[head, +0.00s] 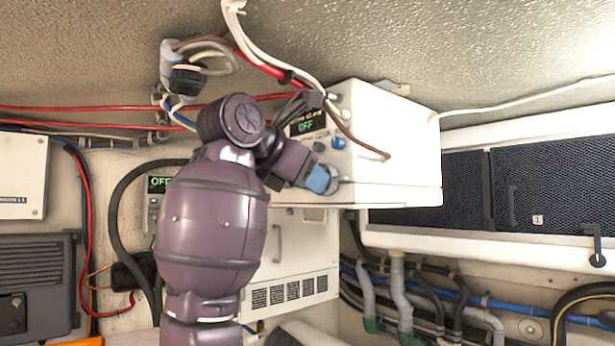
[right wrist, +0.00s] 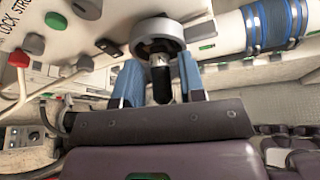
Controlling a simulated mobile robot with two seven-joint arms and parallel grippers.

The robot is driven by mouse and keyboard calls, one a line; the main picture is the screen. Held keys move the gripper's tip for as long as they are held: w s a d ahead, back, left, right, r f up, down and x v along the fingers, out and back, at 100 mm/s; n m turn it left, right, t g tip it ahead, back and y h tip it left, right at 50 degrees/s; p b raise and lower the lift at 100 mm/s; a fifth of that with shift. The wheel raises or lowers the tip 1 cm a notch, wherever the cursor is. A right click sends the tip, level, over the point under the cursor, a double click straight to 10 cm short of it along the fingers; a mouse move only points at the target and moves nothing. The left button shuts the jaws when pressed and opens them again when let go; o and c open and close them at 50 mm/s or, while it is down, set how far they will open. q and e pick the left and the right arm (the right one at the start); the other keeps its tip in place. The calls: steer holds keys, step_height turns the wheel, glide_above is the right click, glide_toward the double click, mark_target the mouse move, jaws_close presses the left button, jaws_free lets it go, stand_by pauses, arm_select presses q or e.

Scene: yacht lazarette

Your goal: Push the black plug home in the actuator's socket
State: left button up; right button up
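The actuator is a white box (head: 385,150) with a lit display reading OFF, in the upper middle of the head view. Its round grey socket ring (right wrist: 158,36) is in the right wrist view; part of it shows in the head view (head: 343,186). The black plug (right wrist: 162,84) points into the ring; how deep it sits I cannot tell. My right gripper (right wrist: 158,72) is open, its blue fingers on either side of the plug with a gap to each side. In the head view its blue fingertips (head: 318,180) are close to the socket, and the plug is hidden. My left gripper is not in view.
A blue knob (head: 338,143) is on the actuator's face. Red and white cables (head: 262,62) hang above my right arm. A white louvred cabinet (head: 300,255) is below, and dark mesh panels (head: 545,180) are at the right. Hoses (head: 400,290) run at the lower right.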

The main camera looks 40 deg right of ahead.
jaws_close()
steer(key=shift+d, duration=0.15)
steer(key=shift+o, duration=0.3)
jaws_free()
steer(key=shift+d, duration=0.1)
steer(key=shift+o, duration=1.1)
steer(key=shift+w, duration=0.2)
steer(key=shift+s, duration=0.1)
